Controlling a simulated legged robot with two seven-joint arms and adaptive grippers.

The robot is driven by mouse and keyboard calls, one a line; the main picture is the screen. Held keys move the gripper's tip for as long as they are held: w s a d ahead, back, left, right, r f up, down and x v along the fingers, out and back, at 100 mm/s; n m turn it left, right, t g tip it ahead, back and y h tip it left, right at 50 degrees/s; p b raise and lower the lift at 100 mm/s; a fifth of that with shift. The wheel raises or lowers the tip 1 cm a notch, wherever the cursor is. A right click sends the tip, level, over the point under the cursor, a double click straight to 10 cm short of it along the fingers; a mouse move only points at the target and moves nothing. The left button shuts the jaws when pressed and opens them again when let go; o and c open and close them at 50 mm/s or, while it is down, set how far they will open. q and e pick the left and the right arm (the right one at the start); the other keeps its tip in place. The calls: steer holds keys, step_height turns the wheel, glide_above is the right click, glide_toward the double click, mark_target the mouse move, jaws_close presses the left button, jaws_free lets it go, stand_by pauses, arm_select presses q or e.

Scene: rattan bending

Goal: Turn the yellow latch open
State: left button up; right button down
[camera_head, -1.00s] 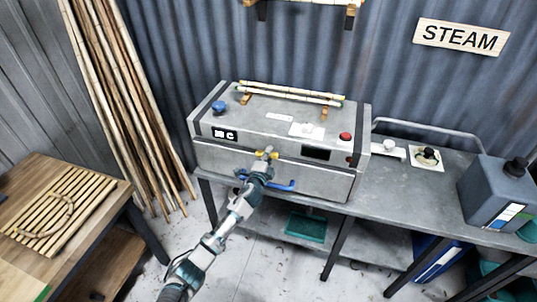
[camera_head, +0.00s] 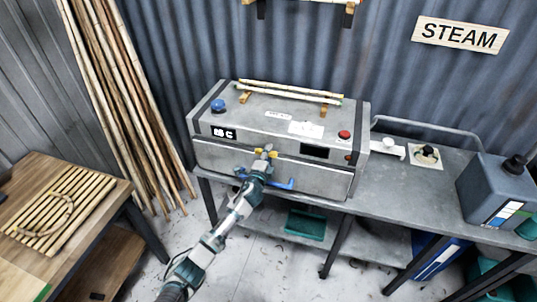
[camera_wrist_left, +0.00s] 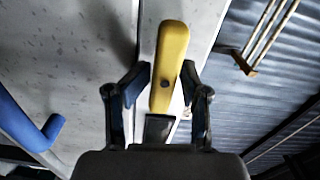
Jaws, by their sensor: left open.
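The yellow latch (camera_head: 266,153) is on the front of the grey steam box (camera_head: 232,160), near the seam below its top. My left gripper (camera_head: 265,160) is at the latch. In the wrist view its open fingers (camera_wrist_left: 160,88) stand on either side of the bar's lower part, with a small gap visible on the right; contact on the left is hard to tell. My right gripper is not in view.
A blue handle (camera_head: 282,184) sits just below the latch on the box front; it also shows in the wrist view (camera_wrist_left: 30,125). A red button (camera_head: 344,134) and blue knob (camera_head: 218,105) are on the box. A dark jug (camera_head: 493,192) stands on the bench at right.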

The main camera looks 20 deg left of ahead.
arm_select(q)
steer(key=shift+s, duration=0.2)
steer(key=s, duration=0.7)
steer(key=shift+s+a, duration=0.15)
steer(key=shift+s, duration=0.1)
steer(key=shift+f, duration=0.1)
